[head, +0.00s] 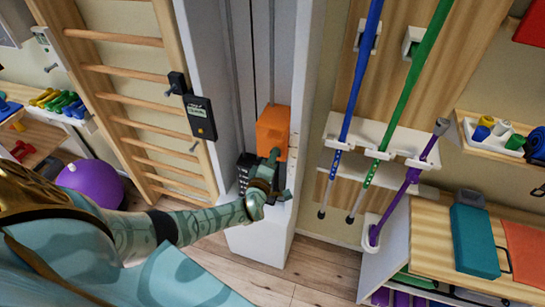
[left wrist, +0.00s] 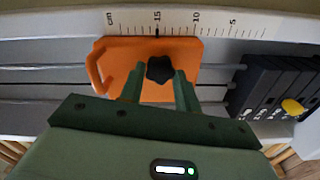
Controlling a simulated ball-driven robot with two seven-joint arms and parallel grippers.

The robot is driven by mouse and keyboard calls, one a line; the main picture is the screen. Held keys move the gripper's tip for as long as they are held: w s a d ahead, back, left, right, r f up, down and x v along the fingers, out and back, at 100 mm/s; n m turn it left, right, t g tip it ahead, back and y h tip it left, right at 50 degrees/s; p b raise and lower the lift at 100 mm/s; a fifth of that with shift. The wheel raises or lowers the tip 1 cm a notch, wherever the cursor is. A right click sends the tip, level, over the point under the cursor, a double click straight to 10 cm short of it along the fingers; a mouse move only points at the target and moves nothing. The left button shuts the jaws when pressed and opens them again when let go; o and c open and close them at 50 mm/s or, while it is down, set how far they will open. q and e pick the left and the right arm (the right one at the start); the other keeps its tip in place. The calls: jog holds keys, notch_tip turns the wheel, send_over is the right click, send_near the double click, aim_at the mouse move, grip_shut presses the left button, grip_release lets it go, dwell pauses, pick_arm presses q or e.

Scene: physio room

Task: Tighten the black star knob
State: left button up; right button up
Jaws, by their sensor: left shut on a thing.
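The black star knob (left wrist: 160,68) sits on the front of an orange carriage (left wrist: 125,58) in the left wrist view. The orange carriage also shows in the head view (head: 272,128), on a tall white and grey column. My left gripper (head: 271,172) is at the carriage's lower front, and its fingers hide the knob there. In the left wrist view the two green fingertips of my left gripper (left wrist: 158,80) stand on either side of the knob, shut on it. My right gripper is in neither view.
A cm scale (left wrist: 190,22) runs along the column beside the carriage. Black weight plates (left wrist: 272,85) with a yellow pin (left wrist: 292,107) are close by. Wooden wall bars (head: 130,100) stand left of the column, and a rack with blue, green and purple poles (head: 405,185) stands right.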

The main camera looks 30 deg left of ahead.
pick_arm(q)
jog(key=shift+m, duration=0.5)
jog(key=o, duration=1)
jog(key=shift+c, duration=0.2)
jog(key=p+v, duration=0.3)
jog(key=v, duration=1.3)
jog(key=shift+s+d, duration=0.1)
jog(key=shift+s, duration=0.05)
